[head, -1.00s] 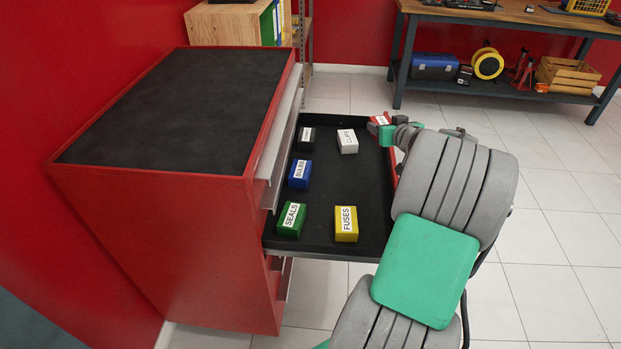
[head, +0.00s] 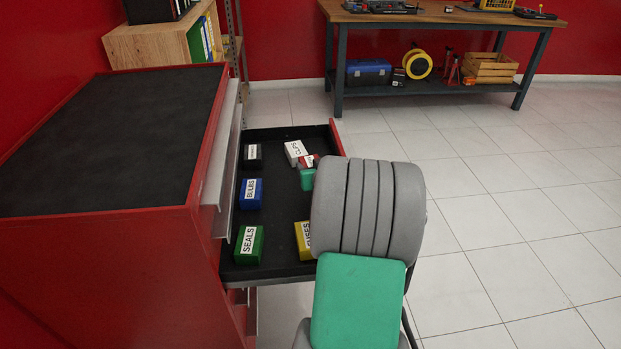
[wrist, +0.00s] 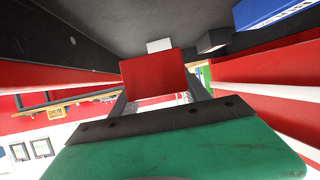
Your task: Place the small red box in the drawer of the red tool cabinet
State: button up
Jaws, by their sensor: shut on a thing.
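The small red box (head: 310,160) with a white label shows over the far right part of the open drawer, close to the white CLIPS box. In the wrist view the red box (wrist: 153,73) sits between the two fingers. My gripper (head: 308,168) is shut on it; its fingers also show in the wrist view (wrist: 160,88). The red tool cabinet (head: 110,240) stands at left with its black-lined drawer (head: 278,205) pulled out. I cannot tell whether the red box touches the drawer floor. My arm hides the drawer's near right part.
The drawer holds the CLIPS box (head: 294,150), a black box (head: 252,157), blue BULBS box (head: 251,196), green SEALS box (head: 248,247) and yellow FUSES box (head: 302,240), partly hidden. The drawer's middle is clear. A workbench (head: 440,18) stands behind.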

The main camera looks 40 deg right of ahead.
notch_tip(320, 180, down, 4)
jog(key=shift+a+r+b, duration=0.15)
jog(key=shift+b, duration=0.2)
jog(key=shift+s+a+f+b, duration=0.1)
jog(key=shift+a+f+b, duration=0.05)
jog(key=shift+f+b, duration=0.55)
jog(key=o, duration=1.5)
jog(key=shift+s+a+f, duration=0.1)
jog(key=shift+f, duration=0.25)
jog(key=shift+c, duration=0.2)
jog(key=shift+r, duration=0.1)
jog(key=shift+r+p, duration=0.35)
jog(key=shift+p, duration=0.15)
jog(key=shift+r+p, duration=0.55)
jog(key=shift+p, duration=0.05)
jog(key=v, duration=1.1)
jog(key=shift+s+r+p, duration=0.15)
jog(key=shift+r+p, duration=0.2)
jog(key=shift+p, duration=0.05)
